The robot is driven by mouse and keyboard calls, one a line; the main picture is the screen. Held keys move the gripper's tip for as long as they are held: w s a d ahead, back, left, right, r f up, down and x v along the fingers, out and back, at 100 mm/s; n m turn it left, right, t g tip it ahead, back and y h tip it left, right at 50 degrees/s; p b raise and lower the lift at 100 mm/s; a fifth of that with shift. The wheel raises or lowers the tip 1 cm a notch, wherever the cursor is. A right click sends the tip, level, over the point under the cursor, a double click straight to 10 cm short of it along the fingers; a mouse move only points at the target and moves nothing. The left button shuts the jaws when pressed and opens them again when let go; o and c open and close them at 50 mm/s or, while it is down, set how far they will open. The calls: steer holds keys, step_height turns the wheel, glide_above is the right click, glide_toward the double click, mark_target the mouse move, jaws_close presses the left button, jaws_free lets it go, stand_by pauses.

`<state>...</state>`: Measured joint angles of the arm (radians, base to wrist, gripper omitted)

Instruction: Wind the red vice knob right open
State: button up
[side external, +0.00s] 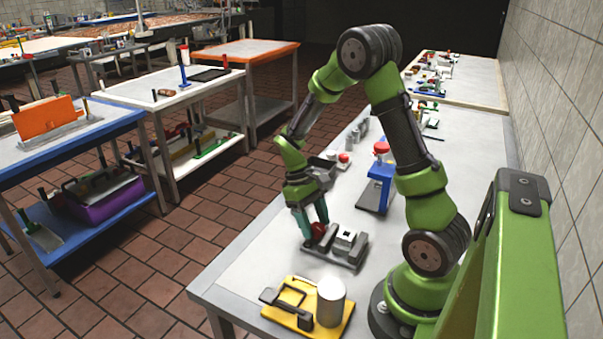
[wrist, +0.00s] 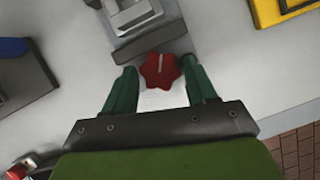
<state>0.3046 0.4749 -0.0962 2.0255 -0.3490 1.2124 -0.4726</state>
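The red vice knob (wrist: 161,71) is a lobed knob with a pale line on its face. In the side view the knob (side external: 317,231) sits at the left end of the grey vice (side external: 349,242). The vice body also shows at the top of the wrist view (wrist: 135,18). My gripper (wrist: 155,78) has its two green fingers apart, one on each side of the knob. The left finger shows a gap to the knob; the right finger is very close, and I cannot tell if it touches. In the side view my gripper (side external: 311,224) points down at the knob.
A yellow board (side external: 318,324) with a black clamp and a white cylinder (side external: 331,301) stands at the table's front. A blue device with a red top (side external: 378,180) stands behind the vice. The grey table (side external: 240,273) is clear left of the vice.

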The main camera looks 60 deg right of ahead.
steer(key=c, duration=0.7)
steer(key=shift+o, duration=0.2)
steer(key=shift+a+n+h, duration=0.1)
steer(key=shift+n+h, duration=0.45)
steer(key=shift+n, duration=0.85)
steer(key=shift+a+n+h, duration=0.1)
steer(key=shift+n+h, duration=0.45)
steer(key=shift+n, duration=0.85)
steer(key=shift+r, duration=0.1)
steer(key=o, duration=0.8)
